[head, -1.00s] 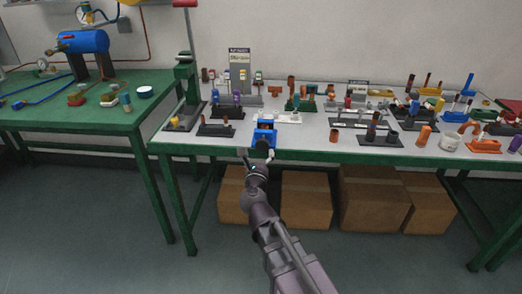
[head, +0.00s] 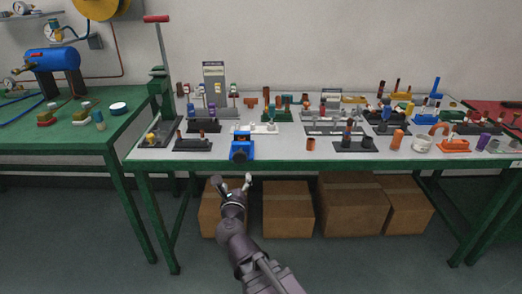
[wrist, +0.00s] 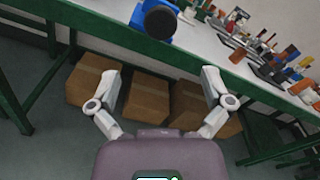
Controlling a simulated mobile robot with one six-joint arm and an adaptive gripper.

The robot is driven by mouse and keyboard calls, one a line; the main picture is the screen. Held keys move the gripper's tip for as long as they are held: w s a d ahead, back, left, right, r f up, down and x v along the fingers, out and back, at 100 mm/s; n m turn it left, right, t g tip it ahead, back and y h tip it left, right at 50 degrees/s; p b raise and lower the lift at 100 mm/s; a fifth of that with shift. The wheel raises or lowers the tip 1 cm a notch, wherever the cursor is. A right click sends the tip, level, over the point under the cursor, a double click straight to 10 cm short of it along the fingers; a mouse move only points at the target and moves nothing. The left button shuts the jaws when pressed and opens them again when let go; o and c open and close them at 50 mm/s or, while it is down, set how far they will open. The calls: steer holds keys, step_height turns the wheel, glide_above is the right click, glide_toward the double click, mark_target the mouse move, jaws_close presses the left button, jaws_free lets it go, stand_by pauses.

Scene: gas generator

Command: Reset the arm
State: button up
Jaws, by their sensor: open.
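My gripper (head: 234,184) is open and empty in the head view, below and in front of the near edge of the white-topped table. In the wrist view its two fingers (wrist: 158,88) are spread wide with nothing between them. A blue device with a dark round front (head: 241,147) sits at the table's front edge, beyond and above the gripper. It also shows at the top of the wrist view (wrist: 158,22), apart from the fingers.
The green-framed table (head: 285,158) holds racks and many small fittings. Cardboard boxes (head: 352,210) stand beneath it. A green bench (head: 115,137) with a blue tank (head: 52,60) is at left. The floor in front is clear.

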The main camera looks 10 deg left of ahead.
steer(key=w+d+f+m+g+h, duration=0.2)
steer(key=d+f+m+h, duration=0.1)
steer(key=d+m, duration=0.45)
steer(key=w+d+f+m+g+h, duration=0.2)
steer(key=d+f+m+h, duration=0.1)
steer(key=d+m, duration=0.45)
steer(key=w+d+f+m+g+h, duration=0.25)
steer(key=d+m, duration=0.35)
steer(key=d, duration=0.3)
steer(key=s+d+f+m+g+y, duration=0.1)
steer(key=s+d+f+m+g, duration=0.5)
steer(key=m, duration=0.4)
steer(key=s+d+f+m+g+y, duration=0.2)
steer(key=s+d+f+m+g, duration=0.2)
steer(key=d+m, duration=0.55)
step_height(320, 180, up, 25)
steer(key=s+m+y+p, duration=0.1)
steer(key=m+p, duration=0.3)
steer(key=p, duration=2.1)
steer(key=shift+s+g, duration=0.25)
steer(key=shift+g, duration=0.2)
